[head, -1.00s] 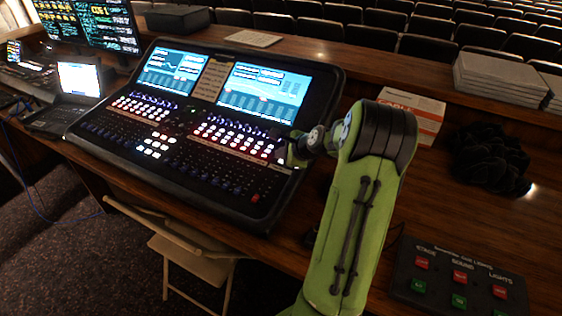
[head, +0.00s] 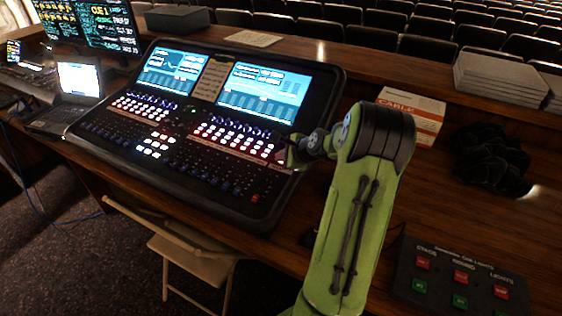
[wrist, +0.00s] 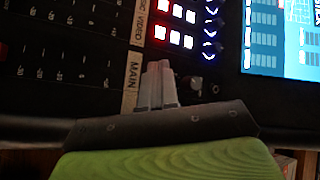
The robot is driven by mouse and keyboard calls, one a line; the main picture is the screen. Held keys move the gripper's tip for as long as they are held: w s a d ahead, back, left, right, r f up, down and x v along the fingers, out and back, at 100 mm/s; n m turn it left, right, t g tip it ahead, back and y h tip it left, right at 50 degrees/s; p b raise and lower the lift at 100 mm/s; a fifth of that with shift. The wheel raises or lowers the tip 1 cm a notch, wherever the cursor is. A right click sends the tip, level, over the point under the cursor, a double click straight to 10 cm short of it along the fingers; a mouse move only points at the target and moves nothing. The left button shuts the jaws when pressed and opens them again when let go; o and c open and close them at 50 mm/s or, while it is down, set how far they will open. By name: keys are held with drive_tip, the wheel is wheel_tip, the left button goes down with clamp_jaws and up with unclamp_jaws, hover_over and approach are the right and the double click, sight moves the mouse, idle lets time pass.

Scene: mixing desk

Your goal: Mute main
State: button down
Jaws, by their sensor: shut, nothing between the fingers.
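The mixing desk (head: 175,190) stands on the wooden counter, with two lit screens, rows of lit buttons and dark faders. In the wrist view a pale label strip reads MAIN (wrist: 133,85) near the desk's edge, with VIDEO further along it. Red and white lit buttons (wrist: 175,38) lie just beyond my fingertips. My gripper (wrist: 158,66) is shut and empty, its fingers over the panel beside the MAIN label. Any button under the fingertips is hidden, and I cannot tell whether they touch the panel. In the head view my gripper (head: 284,156) is at the desk's right edge.
A dark knob (wrist: 195,84) sits right of my fingers. A laptop (head: 78,80) stands left. A folding chair (head: 190,250) is in front.

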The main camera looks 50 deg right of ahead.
sight(281, 167)
idle(0.3)
drive_tip(key=shift+a+r+p, duration=0.1)
drive_tip(key=shift+r+p, duration=0.6)
drive_tip(key=shift+p, duration=0.1)
drive_tip(key=r+p, duration=0.4)
drive_tip(key=r, duration=0.1)
drive_tip(key=shift+s+a, duration=0.1)
drive_tip(key=shift+a, duration=0.15)
idle(0.4)
